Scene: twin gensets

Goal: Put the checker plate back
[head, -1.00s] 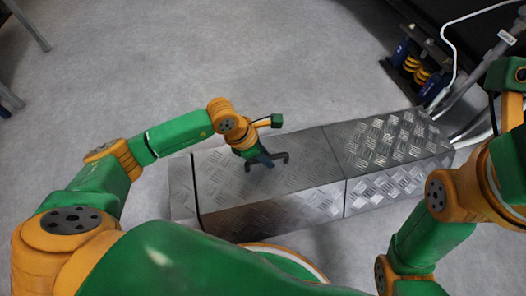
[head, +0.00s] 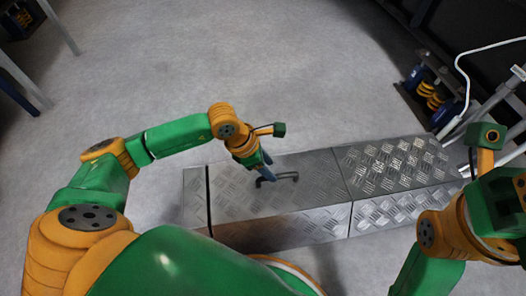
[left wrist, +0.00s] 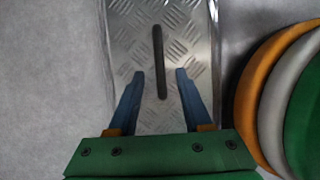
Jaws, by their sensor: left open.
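The checker plate (head: 240,193) is a silvery metal tread plate with a dark bar handle (head: 285,177) on top. It lies on a low box-shaped run on the floor, with a dark gap along its left edge and a seam on its right. My left gripper (head: 265,170) is at the handle, pointing down. In the left wrist view the handle (left wrist: 159,50) runs lengthwise between the two open blue fingers (left wrist: 160,78), with space on both sides. Whether the fingertips are down at handle height, I cannot tell. My right arm is at the right edge; its jaws do not show.
A second tread plate (head: 395,163) continues the run to the right, and a short piece (head: 195,195) lies left of the gap. Pipes, a white cable and a blue-and-yellow spring mount (head: 432,95) stand at the right. The grey floor (head: 240,60) behind is clear.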

